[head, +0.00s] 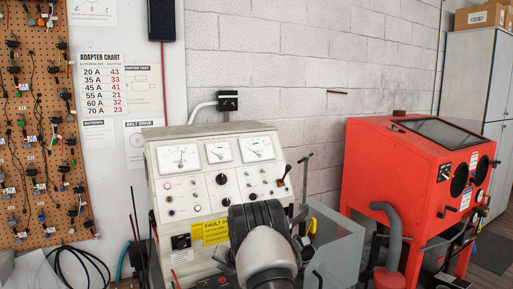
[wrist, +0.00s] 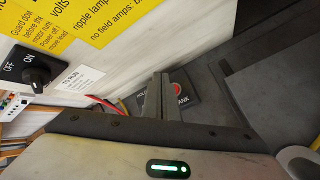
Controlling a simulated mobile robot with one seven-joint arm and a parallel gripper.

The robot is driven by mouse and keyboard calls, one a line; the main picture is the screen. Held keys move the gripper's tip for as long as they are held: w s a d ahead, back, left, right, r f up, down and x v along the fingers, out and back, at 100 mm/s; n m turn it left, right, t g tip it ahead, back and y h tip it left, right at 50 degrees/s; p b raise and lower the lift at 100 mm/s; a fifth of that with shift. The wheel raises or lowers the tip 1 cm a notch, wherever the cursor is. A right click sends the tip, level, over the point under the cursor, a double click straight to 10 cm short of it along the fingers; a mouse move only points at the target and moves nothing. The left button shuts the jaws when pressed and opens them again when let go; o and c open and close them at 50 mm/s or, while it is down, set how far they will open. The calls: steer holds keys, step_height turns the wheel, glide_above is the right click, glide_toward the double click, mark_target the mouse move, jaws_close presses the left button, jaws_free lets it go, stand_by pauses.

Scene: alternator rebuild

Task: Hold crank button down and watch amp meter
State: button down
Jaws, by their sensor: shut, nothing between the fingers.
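The test bench (head: 210,200) shows three white dial meters: a large left one (head: 178,158), a middle one (head: 219,150) and a right one (head: 257,148). Their labels are too small to tell which is the amp meter. In the wrist view, the red crank button (wrist: 177,88) sits on a dark plate with "CRANK" partly readable. My gripper (wrist: 159,78) is shut and empty, its fingers standing in front of that plate and partly covering it and the button's left side. I cannot tell whether the fingertips touch the button. In the head view my arm hides the button.
A black OFF/ON switch (wrist: 35,70) and a yellow notice (wrist: 95,18) are on the panel in the wrist view. A red cabinet (head: 415,175) stands right of the bench, with a grey bin (head: 335,250) between. A pegboard with cables (head: 40,120) hangs at left.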

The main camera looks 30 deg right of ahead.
step_height(320, 180, up, 3)
steer(key=shift+f+p, duration=0.2)
steer(key=shift+p, duration=0.6)
steer(key=s+r+m+t+h, duration=0.1)
steer(key=s+r+m+h, duration=0.25)
steer(key=r+m, duration=1.1)
steer(key=s+a+r+m+h, duration=0.1)
steer(key=s+r+m+h, duration=0.1)
steer(key=s+r, duration=1.25)
steer(key=s+a+m+g+y, duration=0.1)
steer(key=s+a+m, duration=0.3)
steer(key=s, duration=0.6)
steer(key=s+a+m+g+y, duration=0.2)
steer(key=s+a, duration=0.4)
steer(key=s, duration=0.4)
steer(key=s+a+m+g+y, duration=0.1)
steer(key=s+a+m, duration=0.3)
steer(key=s, duration=0.7)
steer(key=shift+a+f+m+g+y, duration=0.3)
steer(key=shift+a+m+y, duration=0.1)
steer(key=shift+m, duration=0.45)
